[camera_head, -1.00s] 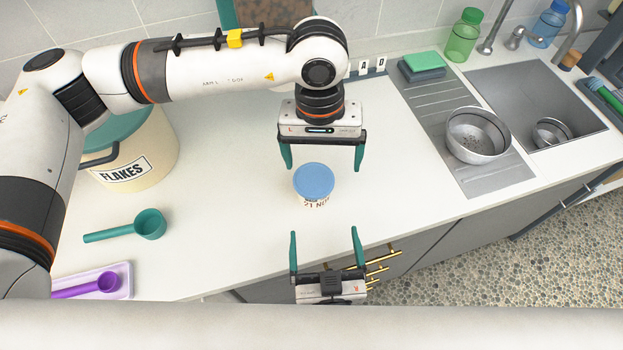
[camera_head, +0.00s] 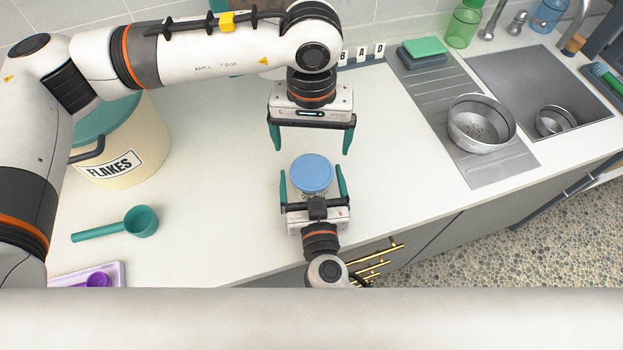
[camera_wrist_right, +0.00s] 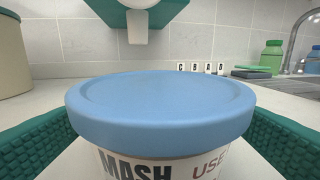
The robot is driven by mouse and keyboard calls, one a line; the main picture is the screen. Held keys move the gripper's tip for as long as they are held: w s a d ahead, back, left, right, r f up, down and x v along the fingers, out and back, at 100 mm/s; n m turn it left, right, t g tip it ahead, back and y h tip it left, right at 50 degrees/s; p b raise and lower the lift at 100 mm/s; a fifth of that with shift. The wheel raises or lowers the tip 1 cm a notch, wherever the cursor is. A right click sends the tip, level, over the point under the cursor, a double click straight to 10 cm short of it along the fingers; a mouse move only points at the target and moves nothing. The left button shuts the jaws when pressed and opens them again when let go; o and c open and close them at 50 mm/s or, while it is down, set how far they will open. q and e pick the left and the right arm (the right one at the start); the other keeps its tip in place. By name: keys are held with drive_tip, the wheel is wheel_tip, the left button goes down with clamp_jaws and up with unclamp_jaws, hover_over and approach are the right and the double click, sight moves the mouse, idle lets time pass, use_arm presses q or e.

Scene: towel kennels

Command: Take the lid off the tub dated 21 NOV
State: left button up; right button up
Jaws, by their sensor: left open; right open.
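The tub (camera_head: 311,193) stands upright on the counter with its round blue lid (camera_head: 311,173) on. In the right wrist view the lid (camera_wrist_right: 160,105) fills the middle, and the tub's label (camera_wrist_right: 165,165) reads "MASH" and "USE"; the date is out of that view and hidden in the head view now. My right gripper (camera_head: 311,185) is open, with its green fingers on either side of the tub. My left gripper (camera_head: 310,144) is open and empty, pointing down above and behind the tub.
A cream FLAKES bin (camera_head: 120,140) and a teal scoop (camera_head: 140,222) are at the left. A purple scoop (camera_head: 98,280) lies in a tray at front left. A metal colander (camera_head: 481,125) stands on the drainer beside the sink (camera_head: 540,85). The counter right of the tub is clear.

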sight(312, 171)
drive_tip(key=shift+w, duration=0.4)
drive_tip(key=shift+c, duration=0.5)
drive_tip(key=c, duration=1.2)
use_arm(q)
drive_tip(key=shift+o, duration=0.6)
use_arm(e)
drive_tip(key=shift+c, duration=0.7)
use_arm(q)
wheel_tip(312, 171, down, 8)
drive_tip(key=n, duration=0.6)
drive_tip(key=shift+n, duration=0.4)
